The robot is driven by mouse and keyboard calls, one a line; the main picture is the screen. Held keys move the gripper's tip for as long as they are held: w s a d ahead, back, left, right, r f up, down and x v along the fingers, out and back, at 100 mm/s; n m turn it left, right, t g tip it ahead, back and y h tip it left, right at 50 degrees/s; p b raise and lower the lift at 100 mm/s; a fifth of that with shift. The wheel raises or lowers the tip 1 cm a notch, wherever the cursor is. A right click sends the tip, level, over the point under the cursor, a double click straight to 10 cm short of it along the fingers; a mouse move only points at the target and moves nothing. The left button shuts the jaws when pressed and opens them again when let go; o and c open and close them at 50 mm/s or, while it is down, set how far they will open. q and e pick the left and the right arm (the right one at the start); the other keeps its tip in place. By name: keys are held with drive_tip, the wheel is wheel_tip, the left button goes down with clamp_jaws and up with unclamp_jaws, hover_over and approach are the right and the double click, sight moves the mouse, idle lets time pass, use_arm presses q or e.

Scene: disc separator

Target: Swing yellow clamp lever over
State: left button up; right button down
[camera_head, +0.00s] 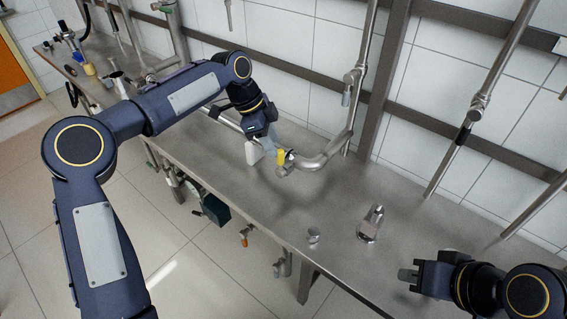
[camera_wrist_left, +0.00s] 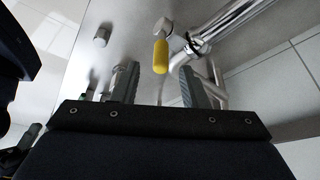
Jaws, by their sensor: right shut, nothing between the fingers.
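The yellow clamp lever (camera_head: 281,157) sits on the clamp at the end of a curved steel pipe (camera_head: 322,158) above the table. In the left wrist view the lever (camera_wrist_left: 160,57) stands just beyond and between the two fingertips. My left gripper (camera_head: 262,147) is close beside the lever; in the left wrist view its fingers (camera_wrist_left: 158,82) are spread apart with no object held between them. My right gripper (camera_head: 408,276) is shut and empty, low over the right end of the table.
A steel table (camera_head: 265,208) runs along the tiled wall. A steel fitting (camera_head: 371,223) and a small metal cap (camera_head: 314,235) stand on it, right of the pipe. Upright pipes (camera_head: 474,110) rise behind. The middle of the tabletop is mostly clear.

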sight(283, 169)
use_arm(q)
drive_tip(key=x, duration=0.7)
drive_tip(key=shift+w+d+f+p, duration=0.1)
drive_tip(key=shift+d+f+p, duration=0.05)
drive_tip(key=shift+f+p, duration=0.2)
drive_tip(key=shift+c, duration=0.4)
clamp_jaws()
